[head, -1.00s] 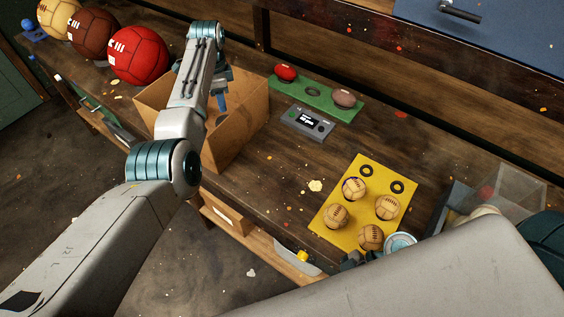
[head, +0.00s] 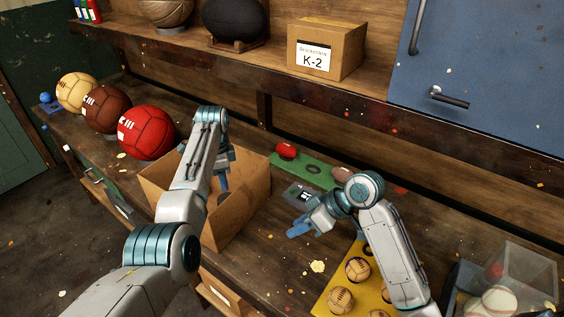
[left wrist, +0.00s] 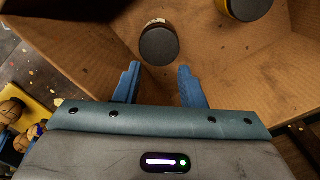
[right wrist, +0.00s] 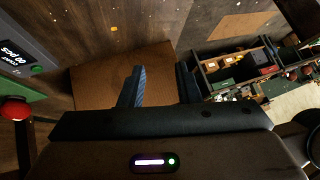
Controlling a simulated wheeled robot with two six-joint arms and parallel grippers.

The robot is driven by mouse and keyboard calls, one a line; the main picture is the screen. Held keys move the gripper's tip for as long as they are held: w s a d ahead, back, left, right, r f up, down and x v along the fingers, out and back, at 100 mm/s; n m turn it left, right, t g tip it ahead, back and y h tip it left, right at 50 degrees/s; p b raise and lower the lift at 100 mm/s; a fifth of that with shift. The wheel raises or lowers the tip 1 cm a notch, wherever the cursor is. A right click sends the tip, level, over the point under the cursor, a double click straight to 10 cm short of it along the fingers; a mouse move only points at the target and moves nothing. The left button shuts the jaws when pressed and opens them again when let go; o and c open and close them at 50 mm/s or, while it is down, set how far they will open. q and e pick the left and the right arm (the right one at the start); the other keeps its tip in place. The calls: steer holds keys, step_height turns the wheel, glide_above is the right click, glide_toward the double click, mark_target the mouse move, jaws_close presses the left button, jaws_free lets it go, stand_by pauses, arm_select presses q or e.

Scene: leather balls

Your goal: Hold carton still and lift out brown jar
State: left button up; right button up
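The open carton (head: 246,207) stands on the bench, left of centre in the head view. My left gripper (head: 222,190) reaches down into it. In the left wrist view my left gripper (left wrist: 158,86) is open and empty. Just beyond its fingertips stands a dark-lidded jar with a brownish side, which looks like the brown jar (left wrist: 158,43). The head view hides it behind the carton wall and my arm. My right gripper (head: 297,229) is open and empty, to the right of the carton and apart from it. In the right wrist view (right wrist: 160,88) a brown carton face (right wrist: 105,85) lies ahead.
A second jar with a yellow body (left wrist: 248,8) is inside the carton. Right of the carton are a green tray (head: 316,172), a small grey display device (head: 299,194) and a yellow mat (head: 336,292) with stitched balls. A red ball (head: 146,132) sits left.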

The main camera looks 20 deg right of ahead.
steer(key=w+d+r+m+t+h, duration=0.1)
steer(key=w+d+r+m+t, duration=0.2)
steer(key=w+r, duration=0.55)
steer(key=n+t+y, duration=0.2)
steer(key=n+t, duration=0.1)
steer(key=t, duration=0.1)
glide_toward(256, 154)
steer(key=x, duration=1)
steer(key=shift+w+f, duration=0.2)
jaws_close()
